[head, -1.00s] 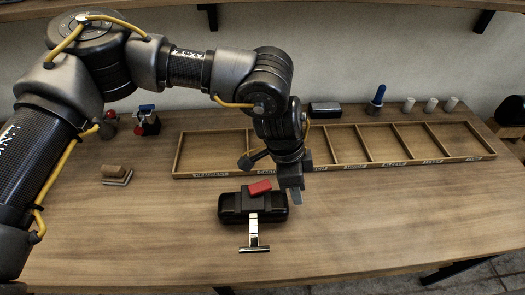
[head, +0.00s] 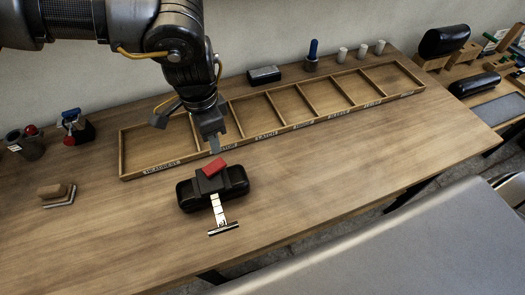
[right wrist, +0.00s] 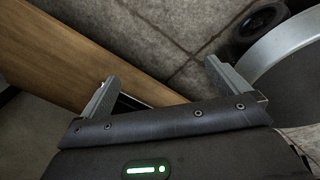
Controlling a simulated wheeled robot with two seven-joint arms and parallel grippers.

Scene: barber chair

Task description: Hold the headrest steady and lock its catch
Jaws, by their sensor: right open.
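The headrest is a black padded block (head: 240,184) lying on the wooden table, with a chrome stem ending in a crossbar (head: 219,211) toward the front. Its red catch (head: 214,167) sits on top, tilted up at an angle. My left gripper (head: 214,145) points down just behind the headrest in the head view, apparently apart from the catch. Its fingers overlap, so their opening does not show. My right gripper (right wrist: 158,75) is open and empty in the right wrist view, with floor and a wooden edge beyond it. The headrest does not show there.
A divided wooden tray (head: 150,170) lies behind the headrest. A stamp-like block (head: 56,191), a red-knobbed item (head: 72,127), a blue-handled tool (head: 312,55) and white cylinders stand around. A grey surface (head: 400,245) lies front right. The table right of the headrest is clear.

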